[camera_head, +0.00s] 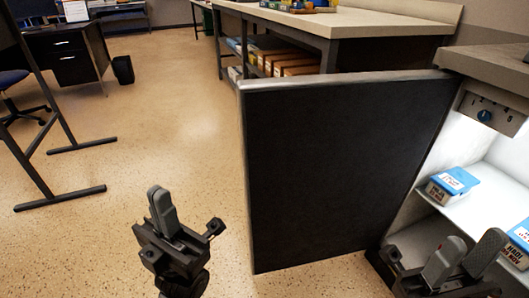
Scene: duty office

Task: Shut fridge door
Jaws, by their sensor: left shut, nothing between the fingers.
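The fridge door (340,175) is a dark panel with a pale top edge, standing wide open in the middle of the camera_head view. The lit fridge interior (421,212) is at the right, with blue and white boxes (453,184) on its shelf. My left gripper (163,210) is shut and empty, pointing up to the left of the door and apart from it. My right gripper (465,257) is at the lower right, in front of the fridge opening. Its two grey fingers are apart, with nothing seen between them. The door's lower right corner is partly hidden.
A dial (485,115) sits at the top of the fridge, under a counter top (490,66). Behind the door is a long workbench (345,22) with boxes beneath it. A dark stand (62,195) is at the left. The speckled floor (170,110) between is clear.

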